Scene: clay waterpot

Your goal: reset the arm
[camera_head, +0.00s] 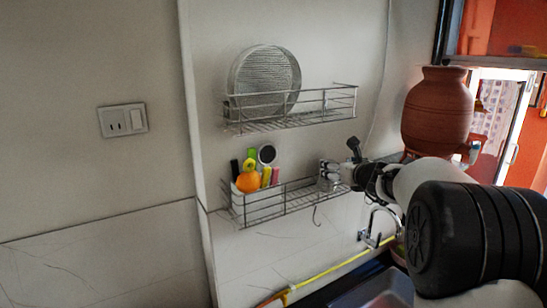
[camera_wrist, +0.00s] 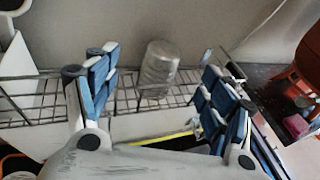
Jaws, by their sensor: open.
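My gripper (camera_head: 352,168) is at the right end of the lower wire rack (camera_head: 285,203) in the head view, its arm reaching in from the right. In the wrist view my gripper (camera_wrist: 160,85) has its two blue-padded fingers spread wide, with nothing held between them. A clear or silvery jar (camera_wrist: 158,64) stands on the rack beyond the gap between the fingers, apart from them. The brown clay waterpot (camera_head: 438,112) stands upright behind my arm; its lower part is partly hidden. Its edge also shows at the right of the wrist view (camera_wrist: 311,58).
An upper wire rack (camera_head: 305,113) holds a round metal tray (camera_head: 265,80). The lower rack holds an orange (camera_head: 248,182) and several small items at left. A yellow hose (camera_head: 335,268) and a sink (camera_head: 372,290) lie below. The wall at left is clear apart from a socket plate (camera_head: 122,120).

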